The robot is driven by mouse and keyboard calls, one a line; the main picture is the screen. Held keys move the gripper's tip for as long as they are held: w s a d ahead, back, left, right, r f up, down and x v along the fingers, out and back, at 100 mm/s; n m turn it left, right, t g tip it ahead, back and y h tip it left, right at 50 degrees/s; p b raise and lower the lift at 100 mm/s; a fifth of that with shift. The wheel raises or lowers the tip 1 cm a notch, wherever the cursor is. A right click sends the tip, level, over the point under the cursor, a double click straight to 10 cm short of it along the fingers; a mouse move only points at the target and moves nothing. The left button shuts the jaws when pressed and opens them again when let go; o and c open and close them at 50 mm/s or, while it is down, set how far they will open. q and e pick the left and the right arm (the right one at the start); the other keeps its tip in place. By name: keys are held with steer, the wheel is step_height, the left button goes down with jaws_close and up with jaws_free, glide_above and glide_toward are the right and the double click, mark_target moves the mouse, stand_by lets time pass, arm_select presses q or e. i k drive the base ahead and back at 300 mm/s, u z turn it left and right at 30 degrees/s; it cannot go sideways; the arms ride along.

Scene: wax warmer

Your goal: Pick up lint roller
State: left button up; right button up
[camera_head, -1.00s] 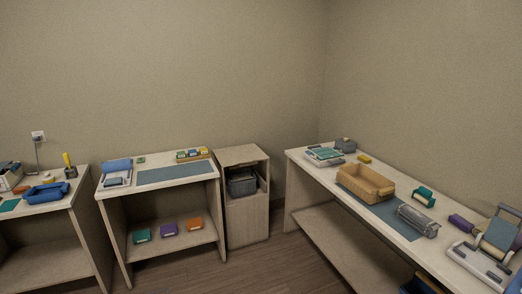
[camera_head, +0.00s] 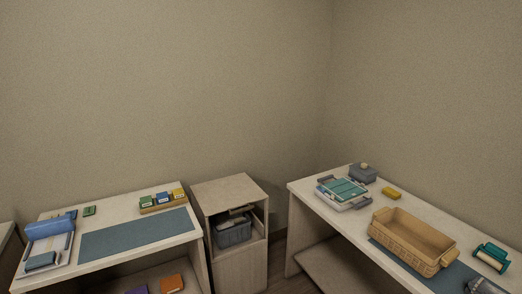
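I cannot tell for certain which thing is the lint roller. A teal piece with a pale roll-like part (camera_head: 491,258) lies on the right table near the right edge of the picture. A grey, partly see-through object (camera_head: 481,287) is cut off by the bottom edge below it. The right table (camera_head: 312,192) also holds a tan woven basket (camera_head: 412,240) on a blue-grey mat. Neither of my grippers is in view.
A light cabinet (camera_head: 228,190) with a grey bin (camera_head: 234,233) stands between the tables. The left table has a blue-grey mat (camera_head: 135,235), a rack of small boxes (camera_head: 163,203) and a blue bundle (camera_head: 50,227). A floor gap separates cabinet and right table.

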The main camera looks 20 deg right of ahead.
mark_target(490, 253)
steer(key=i, duration=1.35)
steer(key=z, duration=3.5)
